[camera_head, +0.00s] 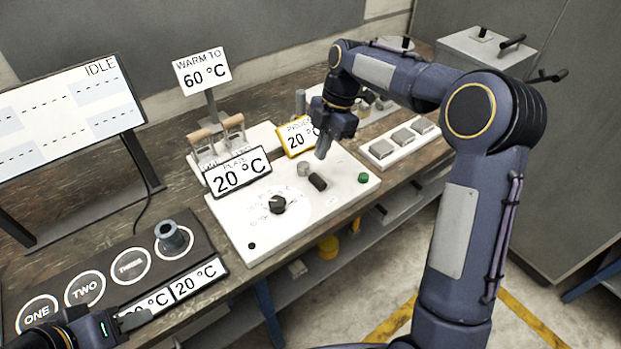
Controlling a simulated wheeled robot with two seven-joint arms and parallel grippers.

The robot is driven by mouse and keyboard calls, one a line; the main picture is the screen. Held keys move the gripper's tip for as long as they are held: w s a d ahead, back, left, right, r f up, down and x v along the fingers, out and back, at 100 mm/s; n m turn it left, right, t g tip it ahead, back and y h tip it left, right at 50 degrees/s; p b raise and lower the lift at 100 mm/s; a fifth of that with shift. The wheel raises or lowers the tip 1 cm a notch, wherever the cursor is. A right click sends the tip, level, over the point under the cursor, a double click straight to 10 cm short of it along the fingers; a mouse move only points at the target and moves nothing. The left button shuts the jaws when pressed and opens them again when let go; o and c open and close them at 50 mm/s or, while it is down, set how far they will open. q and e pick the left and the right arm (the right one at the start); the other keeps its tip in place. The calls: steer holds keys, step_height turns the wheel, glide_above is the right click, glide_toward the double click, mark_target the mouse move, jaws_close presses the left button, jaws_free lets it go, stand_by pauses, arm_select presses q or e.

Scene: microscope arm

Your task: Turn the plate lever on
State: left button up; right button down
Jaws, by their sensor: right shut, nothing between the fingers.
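A white hot-plate unit (315,222) stands on the bench with a sign (238,174) reading "PLATE 20 °C". On its top, a short lever with a dark grip (317,182) points toward the lower right from a round metal pivot (303,169). A black knob (278,204) sits on a printed dial left of it. My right gripper (322,150) is shut and empty, pointing down just above and behind the lever, apart from it as far as I can see. My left gripper (137,319) is low at the left corner, by the numbered pad; its fingers are seen edge-on.
A "WARM TO 60 °C" sign (202,72), a rack with wooden handles (217,135), a monitor (67,113) and a metal cup (172,236) stand around. The right bench edge is close.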

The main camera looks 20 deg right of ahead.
mark_target(308, 193)
steer(key=p+x, duration=0.1)
steer(key=x, duration=0.9)
steer(key=shift+p, duration=0.3)
steer(key=shift+d, duration=0.1)
